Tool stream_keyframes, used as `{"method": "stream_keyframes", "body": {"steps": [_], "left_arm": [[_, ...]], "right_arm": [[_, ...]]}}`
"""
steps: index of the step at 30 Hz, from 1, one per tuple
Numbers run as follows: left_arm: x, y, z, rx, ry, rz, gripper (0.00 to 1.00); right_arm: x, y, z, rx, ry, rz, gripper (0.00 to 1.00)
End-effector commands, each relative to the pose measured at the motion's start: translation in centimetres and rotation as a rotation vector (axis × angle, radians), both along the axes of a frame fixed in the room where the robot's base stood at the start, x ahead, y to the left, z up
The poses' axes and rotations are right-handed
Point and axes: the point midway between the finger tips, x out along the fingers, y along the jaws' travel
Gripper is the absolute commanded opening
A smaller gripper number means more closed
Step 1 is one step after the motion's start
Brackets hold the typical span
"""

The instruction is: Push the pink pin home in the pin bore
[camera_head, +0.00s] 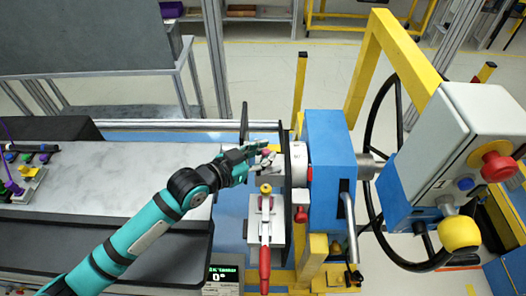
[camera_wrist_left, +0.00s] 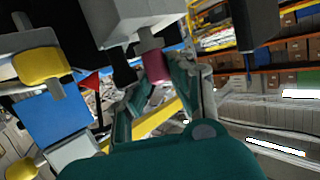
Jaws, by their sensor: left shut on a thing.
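My left gripper (camera_head: 260,154) reaches in from the left to the front of the grey cylindrical part on the blue machine head. In the left wrist view the fingers (camera_wrist_left: 157,90) are closed around the pink pin (camera_wrist_left: 157,68). The pin's far end meets a short grey piece under a pale block (camera_wrist_left: 135,22). In the head view only a small pink spot of the pin (camera_head: 267,153) shows by the fingertips. The pin bore itself is hidden, and I cannot tell how deep the pin sits. My right gripper is not in view.
A red-handled lever (camera_head: 265,262) with a yellow knob stands just below the gripper. A dark upright plate (camera_head: 244,122) is close behind it. The blue machine head (camera_head: 330,160) and a large black handwheel (camera_head: 372,150) are to the right. A grey bench top (camera_head: 100,180) lies left.

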Motion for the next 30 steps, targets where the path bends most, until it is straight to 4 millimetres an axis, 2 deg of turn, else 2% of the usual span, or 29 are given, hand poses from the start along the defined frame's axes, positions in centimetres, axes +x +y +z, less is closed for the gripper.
{"method": "stream_keyframes", "body": {"steps": [15, 30], "left_arm": [[0.0, 0.0, -1.4, 0.001, 0.001, 0.0, 0.0], [0.0, 0.0, 0.2, 0.002, 0.002, 0.0, 0.0]], "right_arm": [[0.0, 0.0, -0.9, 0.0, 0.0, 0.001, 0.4], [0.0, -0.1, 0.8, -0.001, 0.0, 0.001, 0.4]]}}
